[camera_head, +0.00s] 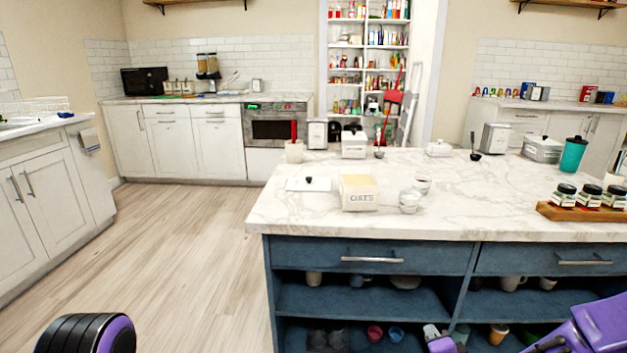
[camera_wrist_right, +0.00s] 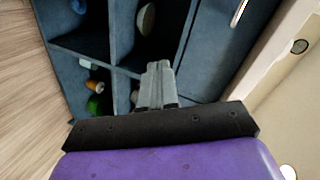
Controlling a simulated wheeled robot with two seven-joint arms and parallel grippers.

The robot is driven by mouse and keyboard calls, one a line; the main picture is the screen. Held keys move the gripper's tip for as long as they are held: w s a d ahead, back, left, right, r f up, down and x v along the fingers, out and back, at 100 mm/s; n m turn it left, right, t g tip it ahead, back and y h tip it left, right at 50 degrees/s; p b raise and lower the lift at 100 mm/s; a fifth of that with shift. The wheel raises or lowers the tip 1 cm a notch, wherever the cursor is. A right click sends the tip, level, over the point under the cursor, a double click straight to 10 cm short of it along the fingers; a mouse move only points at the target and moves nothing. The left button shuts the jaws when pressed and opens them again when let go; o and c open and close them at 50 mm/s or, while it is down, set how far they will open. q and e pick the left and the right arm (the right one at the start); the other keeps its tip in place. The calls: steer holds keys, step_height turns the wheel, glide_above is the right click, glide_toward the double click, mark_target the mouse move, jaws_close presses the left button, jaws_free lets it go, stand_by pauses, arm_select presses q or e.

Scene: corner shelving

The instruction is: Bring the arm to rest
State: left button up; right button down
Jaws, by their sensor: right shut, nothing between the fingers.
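My right gripper (camera_head: 432,331) shows at the bottom edge of the head view, low in front of the island's open shelves, with its purple arm coming in from the right. In the right wrist view its grey fingers (camera_wrist_right: 158,84) are together with nothing between them. They point toward the blue shelf compartments. A gap to the shelves cannot be judged exactly. A black and purple part of my left arm shows at the bottom left of the head view; the left gripper itself is out of view.
The marble-topped blue island (camera_head: 330,222) fills the middle and right. On it stand an oats box (camera_head: 358,193), small bowls (camera_head: 410,202) and a wooden tray (camera_head: 560,212) with jars. Cups sit in its open shelves. The wooden floor (camera_head: 190,250) on the left is clear.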

steer(key=s+f+n+g, duration=0.35)
steer(key=s+f, duration=0.35)
steer(key=s, duration=0.4)
steer(key=s+f+n+g+h, duration=0.1)
steer(key=s+f+n+g, duration=0.25)
steer(key=s+f, duration=0.55)
steer(key=s+f+n+g, duration=0.2)
steer(key=s+f+g, duration=0.2)
steer(key=s, duration=0.9)
step_height(320, 180, up, 15)
steer(key=p, duration=1.4)
steer(key=shift+w+f+p, duration=0.2)
steer(key=shift+w+p, duration=0.1)
